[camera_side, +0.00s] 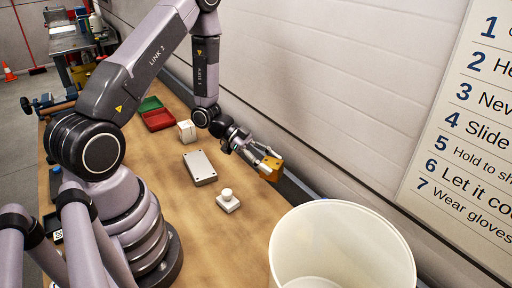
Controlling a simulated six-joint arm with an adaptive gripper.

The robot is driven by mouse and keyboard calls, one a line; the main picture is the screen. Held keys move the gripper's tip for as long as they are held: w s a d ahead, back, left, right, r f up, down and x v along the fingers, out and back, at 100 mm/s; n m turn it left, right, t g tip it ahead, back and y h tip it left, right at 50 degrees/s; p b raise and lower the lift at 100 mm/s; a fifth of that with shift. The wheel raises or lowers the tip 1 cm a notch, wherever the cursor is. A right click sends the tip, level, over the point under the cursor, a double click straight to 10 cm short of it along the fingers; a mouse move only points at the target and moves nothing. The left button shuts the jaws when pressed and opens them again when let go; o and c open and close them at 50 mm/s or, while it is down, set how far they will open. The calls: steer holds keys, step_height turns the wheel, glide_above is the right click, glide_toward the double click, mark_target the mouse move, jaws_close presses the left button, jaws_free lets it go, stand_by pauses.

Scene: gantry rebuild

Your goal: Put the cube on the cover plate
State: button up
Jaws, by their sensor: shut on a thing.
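My gripper (266,162) is shut on an orange-brown cube (271,170) near the right edge of the bench, by the wall. The cube looks held above the bench, but its height is hard to judge. The cover plate (200,168) is a flat grey plate with small dark holes near its corners. It lies on the bench to the left of my gripper, and its top is bare. Part of the cube is hidden by the fingers.
A white knobbed piece (228,201) stands in front of the plate. A white block (187,131) stands behind it. Red (158,121) and green (149,104) trays lie further back. A large white bucket (342,222) fills the front right. A wall borders the bench's right side.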

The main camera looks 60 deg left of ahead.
steer(key=w+a+r+n+t+y, duration=0.1)
steer(key=a+r+n+t+y, duration=0.1)
steer(key=a+r+n+y, duration=0.2)
steer(key=w+a+r+n+t+y, duration=0.2)
steer(key=a+r+n+y, duration=0.2)
steer(key=a, duration=0.5)
steer(key=w+a+r+n+t+y, duration=0.2)
steer(key=a+r+n+t+y, duration=0.1)
steer(key=a+r+n, duration=0.2)
steer(key=shift+w+a+r+y, duration=0.1)
steer(key=shift+a+r+y, duration=0.3)
steer(key=shift+a+r, duration=1)
steer(key=s+a+r+n+g+y, duration=0.1)
steer(key=s+a+r+n+y, duration=0.35)
steer(key=r, duration=0.35)
steer(key=s+a+r+n+g+y, duration=0.25)
steer(key=s+a+r+y, duration=0.2)
steer(key=r, duration=0.35)
steer(key=w+f+n+g, duration=0.2)
steer(key=w+f+n, duration=0.1)
steer(key=w+f, duration=0.5)
steer(key=n+g+y, duration=0.3)
steer(key=n+g, duration=0.9)
glide_above(200, 165)
step_height(200, 165, down, 28)
steer(key=shift+w+f, duration=0.1)
steer(key=shift+f, duration=2.35)
